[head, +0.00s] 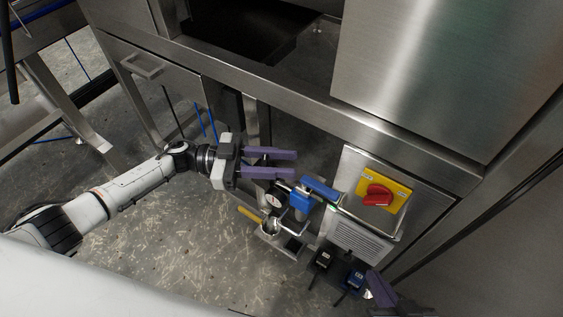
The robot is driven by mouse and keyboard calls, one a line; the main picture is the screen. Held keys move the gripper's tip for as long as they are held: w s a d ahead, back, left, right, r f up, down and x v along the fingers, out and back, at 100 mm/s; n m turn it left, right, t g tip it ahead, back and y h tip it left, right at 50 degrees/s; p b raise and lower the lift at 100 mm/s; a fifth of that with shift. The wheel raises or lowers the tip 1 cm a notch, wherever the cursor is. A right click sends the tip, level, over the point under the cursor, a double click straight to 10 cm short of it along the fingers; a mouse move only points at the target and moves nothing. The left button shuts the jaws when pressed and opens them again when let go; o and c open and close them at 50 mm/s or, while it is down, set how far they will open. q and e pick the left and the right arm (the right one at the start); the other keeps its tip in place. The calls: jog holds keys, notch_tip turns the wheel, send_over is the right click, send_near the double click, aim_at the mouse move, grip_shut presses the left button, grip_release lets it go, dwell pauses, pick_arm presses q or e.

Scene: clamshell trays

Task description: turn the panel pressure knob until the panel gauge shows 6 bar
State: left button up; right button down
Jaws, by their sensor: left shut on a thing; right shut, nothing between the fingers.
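The panel gauge (273,199) is a small white round dial just below my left gripper's fingers; its needle and numbers are too small to read. My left gripper (295,164) reaches in from the left with purple fingers, shut on the panel pressure knob above the gauge. The knob is mostly hidden by the fingers, and I cannot tell how far it is turned. My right gripper (376,287) is at the bottom right edge, partly cut off, shut and empty, away from the gauge.
A blue valve body (300,202) and a blue lever (320,188) sit right of the gauge. A red rotary switch (377,195) on a yellow plate is further right. A yellow handle (250,215) sticks out lower left. Black and blue boxes (355,278) hang below.

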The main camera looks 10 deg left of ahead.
pick_arm(q)
jog(key=shift+r, duration=0.1)
jog(key=o, duration=1)
jog(key=shift+o, duration=0.2)
jog(key=shift+a, duration=0.1)
jog(key=s+a, duration=0.1)
jog(key=a, duration=0.9)
jog(key=shift+s, duration=0.35)
